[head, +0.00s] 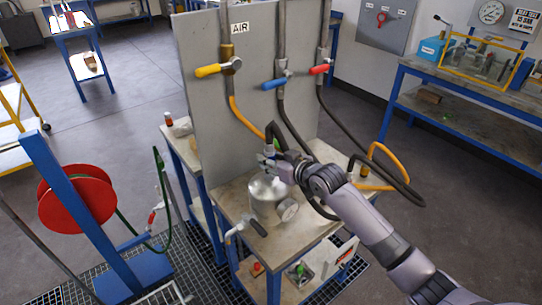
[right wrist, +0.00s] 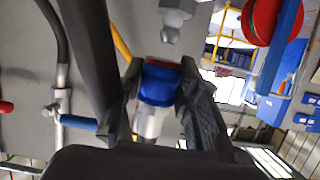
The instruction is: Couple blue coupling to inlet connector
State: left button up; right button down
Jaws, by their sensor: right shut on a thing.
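My right gripper (head: 270,154) is over the silver vessel (head: 264,199) on the small bench. In the right wrist view, my right gripper (right wrist: 160,75) is shut on the blue coupling (right wrist: 158,88), with a finger on each side. The coupling has a red ring at its end and a pale metal body behind it. A grey metal fitting with a rounded tip, apparently the inlet connector (right wrist: 172,22), is close beyond that end. A small gap shows between them. In the head view the gripper mostly hides this spot. My left gripper is not in view.
A grey panel (head: 205,110) behind the vessel carries yellow, blue and red valve handles. Hoses (head: 290,120) hang from it close to my right gripper. A gauge (head: 289,210) sticks out of the vessel. A red hose reel (head: 75,198) stands at left.

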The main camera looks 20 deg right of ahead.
jog(key=shift+f, duration=0.3)
jog(key=shift+r, duration=0.1)
dwell(0.5)
jog(key=shift+p, duration=0.5)
jog(key=shift+f, duration=0.3)
jog(key=shift+f+b, duration=1.15)
jog(key=shift+f, duration=0.5)
jog(key=c, duration=1.1)
grip_release()
